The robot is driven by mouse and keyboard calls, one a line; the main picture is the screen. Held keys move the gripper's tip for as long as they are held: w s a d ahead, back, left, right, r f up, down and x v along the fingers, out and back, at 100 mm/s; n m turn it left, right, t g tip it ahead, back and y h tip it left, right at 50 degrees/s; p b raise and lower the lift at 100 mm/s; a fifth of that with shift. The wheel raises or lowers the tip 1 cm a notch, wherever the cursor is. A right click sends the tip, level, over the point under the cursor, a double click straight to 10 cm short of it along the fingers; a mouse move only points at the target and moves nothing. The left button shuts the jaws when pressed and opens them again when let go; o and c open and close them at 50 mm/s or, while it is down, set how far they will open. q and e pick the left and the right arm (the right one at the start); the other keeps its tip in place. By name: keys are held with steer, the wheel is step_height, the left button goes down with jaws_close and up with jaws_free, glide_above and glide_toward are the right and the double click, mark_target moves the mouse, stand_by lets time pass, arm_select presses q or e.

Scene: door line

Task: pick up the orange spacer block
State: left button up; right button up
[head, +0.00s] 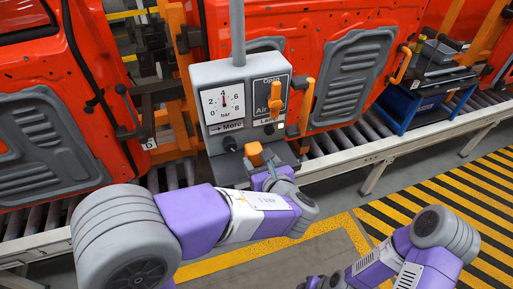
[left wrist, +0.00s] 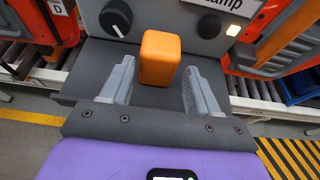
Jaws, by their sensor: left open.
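The orange spacer block (left wrist: 160,58) stands upright on a dark shelf (left wrist: 75,88) at the foot of the grey control panel. In the head view the block (head: 254,153) shows just above my left gripper's wrist. My left gripper (left wrist: 160,85) is open, one finger to each side of the block's lower part, with gaps visible on both sides. In the head view my left arm hides most of this gripper. My right arm reaches in at the lower right of the head view; its gripper jaws cannot be made out clearly.
Red doors (head: 40,90) hang behind, above a roller conveyor (head: 345,150). Striped floor (head: 470,190) lies in front.

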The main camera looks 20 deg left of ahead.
mark_target(257, 157)
arm_select(q)
steer(key=shift+a, duration=0.3)
steer(key=shift+w+a+r, duration=0.1)
steer(key=shift+w+a, duration=0.05)
steer(key=shift+a, duration=0.15)
steer(key=x, duration=0.4)
steer(key=shift+w+d, duration=0.25)
steer(key=shift+d, duration=0.05)
steer(key=shift+s+r, duration=0.1)
steer(key=shift+s, duration=0.1)
steer(key=c, duration=0.8)
steer(key=shift+o, duration=0.2)
